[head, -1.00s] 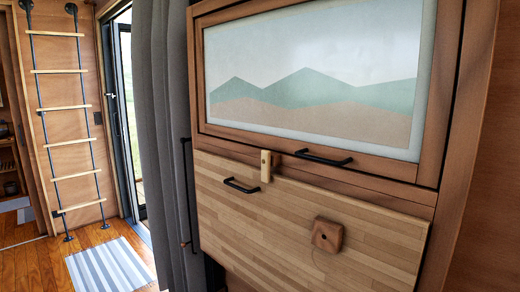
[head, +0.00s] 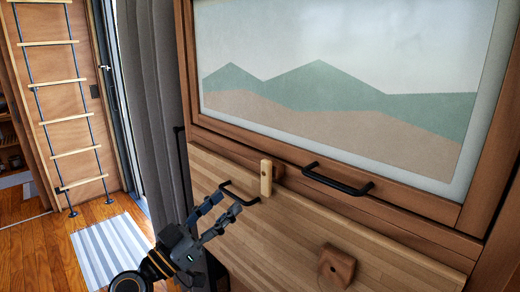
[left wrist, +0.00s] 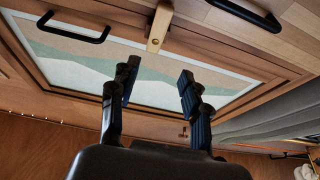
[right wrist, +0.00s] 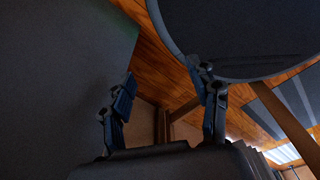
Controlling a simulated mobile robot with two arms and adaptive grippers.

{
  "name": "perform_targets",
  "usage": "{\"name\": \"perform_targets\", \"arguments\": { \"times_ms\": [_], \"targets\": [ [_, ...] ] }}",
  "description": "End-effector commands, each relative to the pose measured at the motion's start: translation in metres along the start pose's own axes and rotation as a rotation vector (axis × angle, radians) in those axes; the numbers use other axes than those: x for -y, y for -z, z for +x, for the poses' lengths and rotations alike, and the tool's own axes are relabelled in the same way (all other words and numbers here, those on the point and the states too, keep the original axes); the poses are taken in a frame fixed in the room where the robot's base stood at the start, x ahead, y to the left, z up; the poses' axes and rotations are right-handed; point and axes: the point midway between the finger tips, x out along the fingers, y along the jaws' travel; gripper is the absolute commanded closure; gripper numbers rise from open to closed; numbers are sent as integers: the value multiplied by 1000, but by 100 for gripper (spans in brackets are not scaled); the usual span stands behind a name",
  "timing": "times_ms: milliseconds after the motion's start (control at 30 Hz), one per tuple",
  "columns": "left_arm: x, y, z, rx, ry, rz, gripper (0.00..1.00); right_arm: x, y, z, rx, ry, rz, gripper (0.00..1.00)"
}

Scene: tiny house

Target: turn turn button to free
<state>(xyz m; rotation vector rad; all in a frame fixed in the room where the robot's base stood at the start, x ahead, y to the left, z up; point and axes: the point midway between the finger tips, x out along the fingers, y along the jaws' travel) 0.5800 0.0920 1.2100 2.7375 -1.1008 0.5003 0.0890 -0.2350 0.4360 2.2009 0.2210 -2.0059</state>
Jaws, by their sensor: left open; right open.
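The turn button is a small light-wood bar (head: 266,178) standing upright on a darker wood block. It sits where the framed picture panel meets the fold-down board below. In the left wrist view the turn button (left wrist: 158,27) is at the top centre, beyond the fingertips. My left gripper (head: 226,205) is open and empty, in front of the board, to the left of and below the turn button, apart from it. It also shows open in the left wrist view (left wrist: 158,82). My right gripper (right wrist: 162,85) is open and empty in the right wrist view, away from the panel.
A black handle (head: 338,180) is on the picture frame, right of the turn button. Another black handle (head: 240,193) is on the board, partly behind my left fingers. A wood block (head: 336,268) protrudes lower right. A grey curtain (head: 160,90) hangs left.

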Motion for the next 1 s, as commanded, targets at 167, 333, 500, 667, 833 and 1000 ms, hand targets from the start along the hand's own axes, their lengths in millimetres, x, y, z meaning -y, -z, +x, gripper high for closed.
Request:
{"name": "perform_targets", "arguments": {
  "times_ms": [167, 333, 500, 667, 833, 1000],
  "targets": [
    [-8, 18, 12, -27, -25, 5, 53, 0, 0, -8, 1, 0, 0, 40],
    [-9, 22, 41, -27, -23, 2, 53, 0, -2, -27, 6, 1, 0, 40],
    [-9, 22, 79, -26, -22, 1, 53, 0, -2, -46, 9, 1, 0, 40],
    [-10, 21, 110, -25, -21, 1, 53, 0, 0, -58, 8, 1, -1, 40],
    [-10, 19, 131, -25, -21, 3, 53, 0, 1, -64, 7, 1, -1, 40],
    [-10, 17, 140, -23, -21, 4, 53, -1, 2, -66, 5, 1, -1, 40]
  ]
}}
